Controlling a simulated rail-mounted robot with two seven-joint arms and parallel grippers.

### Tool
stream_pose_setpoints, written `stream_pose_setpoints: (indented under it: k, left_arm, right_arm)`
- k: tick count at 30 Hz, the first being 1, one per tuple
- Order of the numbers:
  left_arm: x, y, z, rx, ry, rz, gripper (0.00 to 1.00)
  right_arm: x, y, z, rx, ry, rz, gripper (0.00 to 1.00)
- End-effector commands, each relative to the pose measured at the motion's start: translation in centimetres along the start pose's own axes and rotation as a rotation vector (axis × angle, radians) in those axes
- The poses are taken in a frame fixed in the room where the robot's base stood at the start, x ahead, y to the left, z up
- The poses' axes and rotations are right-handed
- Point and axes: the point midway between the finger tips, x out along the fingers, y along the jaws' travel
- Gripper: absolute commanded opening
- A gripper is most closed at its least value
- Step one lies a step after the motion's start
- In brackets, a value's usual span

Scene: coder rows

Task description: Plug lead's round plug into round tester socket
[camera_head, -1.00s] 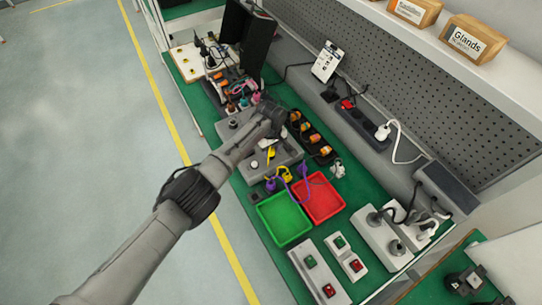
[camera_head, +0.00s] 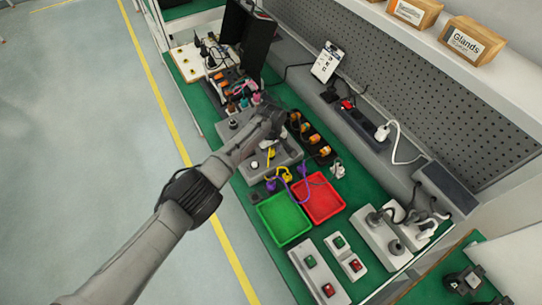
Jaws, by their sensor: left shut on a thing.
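My left arm reaches in from the lower left, and its gripper (camera_head: 272,118) is over the far end of the grey tester box (camera_head: 286,156). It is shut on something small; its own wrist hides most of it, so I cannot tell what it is. A yellow piece (camera_head: 271,154) and a white round knob (camera_head: 254,164) show on the box. A purple lead (camera_head: 303,186) and a yellow plug (camera_head: 285,174) lie between the box and the trays. The round socket cannot be told apart at this size. My right gripper is not in view.
A green tray (camera_head: 283,219) and a red tray (camera_head: 322,198) stand nearer me. A black strip with orange parts (camera_head: 311,139) lies beside the box. A power strip (camera_head: 360,125) with a white plug runs along the pegboard. Button boxes (camera_head: 318,277) stand at the front.

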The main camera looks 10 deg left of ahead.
Motion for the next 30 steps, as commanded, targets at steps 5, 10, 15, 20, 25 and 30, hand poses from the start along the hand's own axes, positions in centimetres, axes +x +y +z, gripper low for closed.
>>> stream_pose_setpoints:
  k: [5,10,15,20,25,30]
  left_arm:
    - [0.21,0.04,0.05,-0.001,-0.002,0.001,0.00]
    - [0.24,0.03,0.02,0.000,-0.001,0.000,0.00]
    - [0.24,0.02,0.01,0.000,-0.001,0.000,0.00]
    - [0.36,0.02,0.01,0.000,-0.001,0.000,0.00]
    - [0.66,0.01,0.00,0.000,-0.001,-0.001,0.00]
    - [0.73,0.01,-0.01,0.001,-0.001,0.000,0.00]
  right_arm:
    - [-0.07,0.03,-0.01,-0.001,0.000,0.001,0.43]
    - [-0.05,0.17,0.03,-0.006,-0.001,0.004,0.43]
    - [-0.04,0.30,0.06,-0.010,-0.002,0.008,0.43]
    - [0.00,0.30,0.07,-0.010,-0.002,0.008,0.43]
    - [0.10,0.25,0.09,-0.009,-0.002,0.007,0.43]
    - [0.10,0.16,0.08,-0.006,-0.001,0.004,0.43]
